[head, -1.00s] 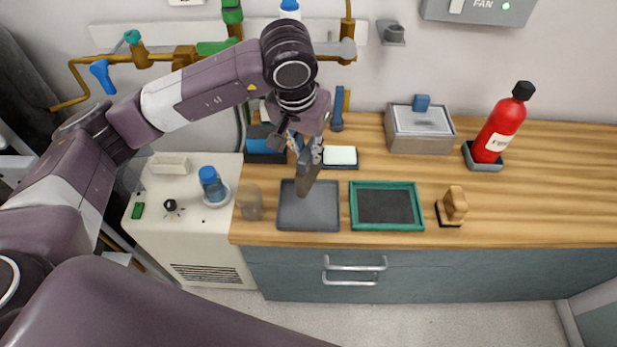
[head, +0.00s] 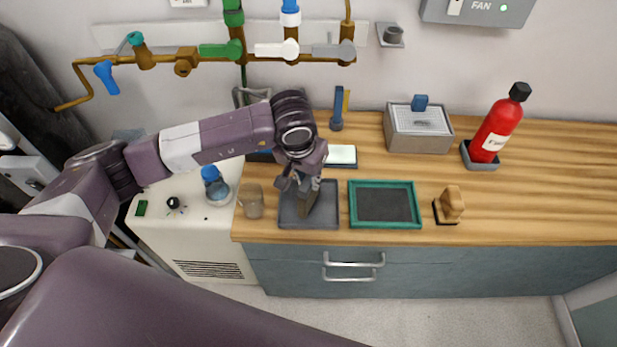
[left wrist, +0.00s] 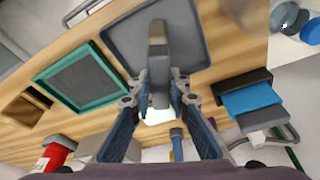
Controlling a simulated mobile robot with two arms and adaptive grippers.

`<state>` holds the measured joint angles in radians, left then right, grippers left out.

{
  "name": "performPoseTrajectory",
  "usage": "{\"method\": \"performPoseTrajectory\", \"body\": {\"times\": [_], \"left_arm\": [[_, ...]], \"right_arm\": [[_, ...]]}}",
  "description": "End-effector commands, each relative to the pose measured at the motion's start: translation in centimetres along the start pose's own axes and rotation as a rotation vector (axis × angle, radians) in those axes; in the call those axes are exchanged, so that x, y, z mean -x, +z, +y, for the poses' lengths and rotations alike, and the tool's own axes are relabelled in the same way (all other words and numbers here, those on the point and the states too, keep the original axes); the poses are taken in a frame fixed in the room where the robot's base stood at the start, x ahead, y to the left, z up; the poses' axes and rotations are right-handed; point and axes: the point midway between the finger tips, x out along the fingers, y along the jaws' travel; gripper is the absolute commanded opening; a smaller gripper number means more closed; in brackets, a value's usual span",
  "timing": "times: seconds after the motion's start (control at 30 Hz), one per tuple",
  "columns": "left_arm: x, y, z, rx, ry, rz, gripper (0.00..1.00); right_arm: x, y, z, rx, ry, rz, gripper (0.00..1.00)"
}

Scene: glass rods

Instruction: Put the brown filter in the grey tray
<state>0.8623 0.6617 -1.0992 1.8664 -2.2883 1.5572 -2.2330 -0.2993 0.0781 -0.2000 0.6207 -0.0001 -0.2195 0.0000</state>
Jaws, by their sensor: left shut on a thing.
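My left gripper (head: 303,186) is shut on a flat grey-brown slab, which looks like the brown filter (head: 308,202). The filter hangs down, slightly tilted, over the grey tray (head: 288,221). In the left wrist view the filter (left wrist: 158,60) sits between the fingertips (left wrist: 160,94) and points at the inside of the tray (left wrist: 115,38). I cannot tell whether its lower edge touches the tray floor. My right gripper is not in view.
A green-rimmed dark tray (head: 353,205) stands just right of the grey tray. A brownish glass cup (head: 251,201) stands close on its left. A white block (head: 342,155) lies behind it. A tan block (head: 452,203) and red extinguisher (head: 495,130) are farther right.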

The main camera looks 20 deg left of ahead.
Motion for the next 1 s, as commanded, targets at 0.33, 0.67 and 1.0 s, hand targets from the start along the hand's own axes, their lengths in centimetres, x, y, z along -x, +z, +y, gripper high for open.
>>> {"method": "performPoseTrajectory", "body": {"times": [0.33,0.67,1.0], "left_arm": [[-0.2,0.1,0.0,0.000,0.000,-0.001,0.34],[0.4,-0.1,0.0,0.000,0.000,0.001,0.34],[7.1,-0.2,0.0,-0.001,0.001,0.007,0.34]], "right_arm": [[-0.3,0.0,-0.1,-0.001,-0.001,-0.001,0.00],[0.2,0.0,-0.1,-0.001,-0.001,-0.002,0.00],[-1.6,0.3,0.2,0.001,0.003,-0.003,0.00]]}}
